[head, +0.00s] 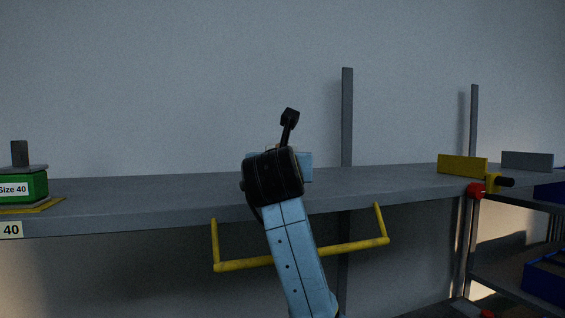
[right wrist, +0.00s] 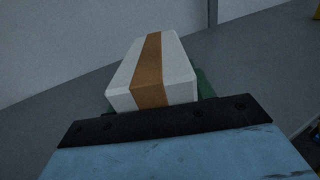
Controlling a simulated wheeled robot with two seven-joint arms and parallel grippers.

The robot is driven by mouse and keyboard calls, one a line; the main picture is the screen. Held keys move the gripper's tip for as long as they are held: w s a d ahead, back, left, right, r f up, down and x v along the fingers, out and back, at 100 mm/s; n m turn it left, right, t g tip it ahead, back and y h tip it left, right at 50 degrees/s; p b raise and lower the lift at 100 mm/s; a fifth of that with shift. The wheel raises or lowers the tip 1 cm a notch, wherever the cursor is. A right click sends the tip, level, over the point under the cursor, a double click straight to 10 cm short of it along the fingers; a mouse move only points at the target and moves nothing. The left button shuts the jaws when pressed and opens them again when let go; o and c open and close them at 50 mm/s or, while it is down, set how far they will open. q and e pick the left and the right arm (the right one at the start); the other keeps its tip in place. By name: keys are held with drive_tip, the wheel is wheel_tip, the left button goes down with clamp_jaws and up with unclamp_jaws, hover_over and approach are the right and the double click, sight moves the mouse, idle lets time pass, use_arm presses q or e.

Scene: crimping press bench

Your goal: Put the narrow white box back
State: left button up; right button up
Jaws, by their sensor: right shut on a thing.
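The white box (right wrist: 122,88), with a brown band along its top, is just beyond my right gripper (right wrist: 160,122) in the right wrist view. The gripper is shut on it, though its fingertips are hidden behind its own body. The box is above the grey shelf; I cannot tell whether it touches it. Part of a green thing (right wrist: 205,88) shows beside and under the box's right side. In the head view my right gripper (head: 306,166) is mostly hidden behind my black wrist, over the shelf, and the box is hidden there. My left gripper is not in view.
The grey shelf (head: 120,205) carries a green Size 40 block (head: 35,188) at left and a yellow plate (head: 462,166) at right. A yellow handle bar (head: 240,265) is below its front edge. A grey post (head: 347,120) rises behind. Blue bins (head: 545,277) stand at lower right.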

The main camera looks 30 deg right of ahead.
drive_tip(key=o, duration=1.1)
drive_tip(key=shift+f, duration=0.15)
drive_tip(key=shift+c, duration=0.2)
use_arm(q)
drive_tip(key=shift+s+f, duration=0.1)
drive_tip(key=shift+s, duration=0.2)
use_arm(e)
drive_tip(key=shift+r, duration=0.25)
use_arm(q)
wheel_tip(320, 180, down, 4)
drive_tip(key=b, duration=0.4)
use_arm(e)
drive_tip(key=v, duration=1.2)
drive_tip(key=shift+f, duration=0.1)
